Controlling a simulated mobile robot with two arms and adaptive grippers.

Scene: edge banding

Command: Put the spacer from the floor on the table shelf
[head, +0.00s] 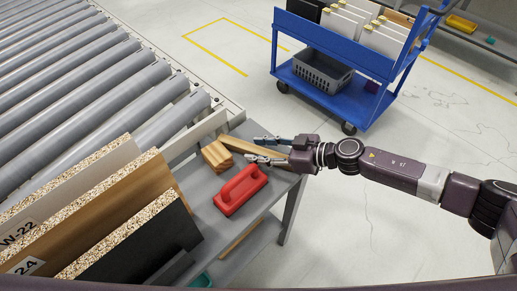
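My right gripper (256,148) reaches in from the right over the far corner of the grey table (205,183). Its two fingers are spread apart. A long wooden bar (243,147) lies under or between the fingers; I cannot tell whether they touch it. A shorter wooden block (216,156) sits at the bar's left end. Another wooden strip (241,238) shows low down beside the table, apparently at the lower shelf; which wooden piece is the spacer is not clear. My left gripper is out of view.
A red-handled tool (240,190) lies on the table. Chipboard panels (130,205) stand at left, in front of a roller conveyor (90,80). A blue cart (340,95) holding a grey crate (322,70) stands behind. Floor at right is clear.

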